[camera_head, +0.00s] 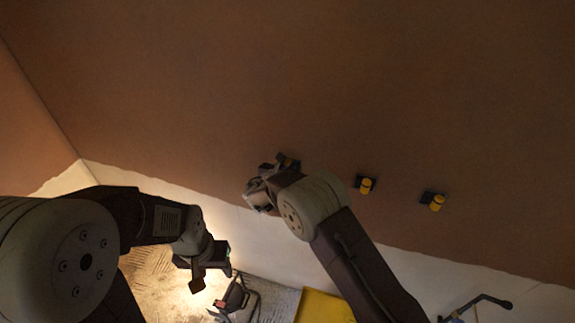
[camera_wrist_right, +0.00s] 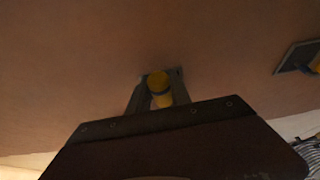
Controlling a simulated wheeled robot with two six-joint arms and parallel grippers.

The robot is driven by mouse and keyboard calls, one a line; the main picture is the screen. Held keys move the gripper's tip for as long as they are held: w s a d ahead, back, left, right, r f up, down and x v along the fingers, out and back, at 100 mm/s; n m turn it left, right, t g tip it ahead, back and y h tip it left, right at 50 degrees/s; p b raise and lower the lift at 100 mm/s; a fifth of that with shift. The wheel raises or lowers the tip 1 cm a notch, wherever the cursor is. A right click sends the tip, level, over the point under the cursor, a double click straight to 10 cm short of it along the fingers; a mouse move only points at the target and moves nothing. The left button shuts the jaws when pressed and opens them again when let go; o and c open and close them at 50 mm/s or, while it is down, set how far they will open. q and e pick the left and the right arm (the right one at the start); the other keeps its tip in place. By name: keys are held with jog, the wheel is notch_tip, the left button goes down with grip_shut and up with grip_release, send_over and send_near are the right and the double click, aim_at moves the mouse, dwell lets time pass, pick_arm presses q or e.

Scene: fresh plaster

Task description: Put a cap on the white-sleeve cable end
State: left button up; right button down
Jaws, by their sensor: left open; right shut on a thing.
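My right gripper (camera_wrist_right: 160,96) is shut on a yellow cap (camera_wrist_right: 158,82) at the brown wall, in front of a small dark wall box. In the head view the right gripper (camera_head: 280,163) is small and dark against the wall, largely behind its own wrist. Two more yellow caps, one in the middle (camera_head: 366,185) and one at the right (camera_head: 437,202), show at dark boxes on the wall. My left gripper (camera_head: 205,276) is open, low at the left, away from the wall boxes. I cannot make out a white sleeve or bare cable end in either view.
The brown plaster wall (camera_head: 300,80) fills the upper view, with a pale strip (camera_head: 290,255) below it. A dark stand-like object (camera_head: 238,296) and a yellow item (camera_head: 325,307) are low down. A dark handle (camera_head: 480,303) shows at lower right. Wall between boxes is clear.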

jog(key=shift+f+b, duration=0.5)
jog(key=shift+f, duration=0.05)
jog(key=c, duration=1.1)
grip_release()
jog(key=b+v, duration=0.3)
jog(key=v, duration=0.6)
jog(key=shift+w+r, duration=0.1)
